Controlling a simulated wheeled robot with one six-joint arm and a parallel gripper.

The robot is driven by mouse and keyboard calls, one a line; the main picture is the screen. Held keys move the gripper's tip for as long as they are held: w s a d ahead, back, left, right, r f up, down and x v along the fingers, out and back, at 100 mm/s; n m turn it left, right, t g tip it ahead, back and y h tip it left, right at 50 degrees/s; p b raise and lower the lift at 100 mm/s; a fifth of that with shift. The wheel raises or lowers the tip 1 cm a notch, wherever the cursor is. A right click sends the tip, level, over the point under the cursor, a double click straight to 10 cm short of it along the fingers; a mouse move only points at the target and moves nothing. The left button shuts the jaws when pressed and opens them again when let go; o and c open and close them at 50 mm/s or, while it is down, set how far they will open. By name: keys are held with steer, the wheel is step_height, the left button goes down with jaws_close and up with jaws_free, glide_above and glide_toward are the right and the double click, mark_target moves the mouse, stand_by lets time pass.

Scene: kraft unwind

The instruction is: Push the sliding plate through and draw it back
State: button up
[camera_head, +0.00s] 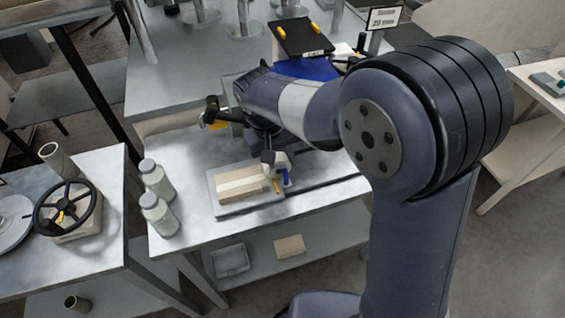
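A flat light grey plate (222,207) lies on the front bench, with a tan and cream block (240,182) on top. I take this to be the sliding plate. A dark rail strip (325,183) runs along the bench to its right. A pale fitting with a blue upright piece (287,177) and a yellow piece (277,186) stands at the plate's right edge. My gripper is around the dark parts (265,137) under my wrist, just behind the plate. My arm covers much of it, so its fingers and any contact are unclear.
Two capped jars (158,214) stand left of the plate, near the bench's left edge. A black handwheel (65,207) sits on the left table (105,265). A blue block (306,69) and a black panel with yellow pieces (302,38) are behind my forearm.

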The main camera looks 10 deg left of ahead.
mark_target(284, 169)
steer(key=shift+w+d+f, duration=0.1)
steer(key=shift+d+f, duration=0.05)
steer(key=shift+f, duration=0.7)
steer(key=shift+w+d+f, duration=0.1)
steer(key=shift+d+f, duration=0.05)
steer(key=shift+f, duration=0.65)
jaws_close()
